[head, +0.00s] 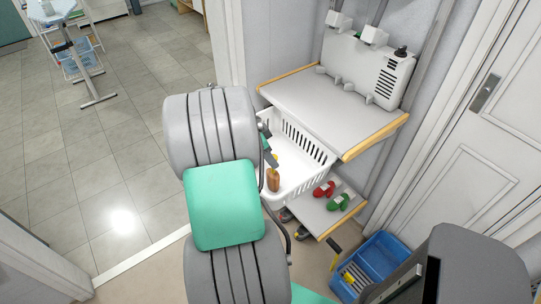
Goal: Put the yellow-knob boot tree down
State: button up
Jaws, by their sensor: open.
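The yellow-knob boot tree (273,181) shows as a small brown wooden piece at the near left side of the white slotted basket (315,153). A bit of yellow shows just above the wood, close to my gripper (270,158). My gripper is open, at the top of the boot tree. It is small and partly hidden behind my own arm, so I cannot tell whether the fingers touch the knob. I also cannot tell whether the boot tree's lower end rests on anything.
A grey shelf (325,104) with a white appliance (368,68) stands above the basket. A lower shelf (323,217) holds a red item (323,190) and a green item (339,202). A blue crate (382,254) is on the floor. Open tiled floor lies left.

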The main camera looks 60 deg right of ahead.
jog(key=v, duration=1.1)
jog(key=w+a+r+n+t, duration=0.2)
jog(key=w+a+n, duration=0.5)
jog(key=w+a, duration=0.15)
jog(key=a+f+n+t+y, duration=0.2)
jog(key=a+n, duration=1.7)
jog(key=a, duration=1.1)
jog(key=shift+a+f+n+t+y, duration=0.2)
jog(key=shift+a+n+t+y, duration=0.15)
jog(key=shift+t+y, duration=0.65)
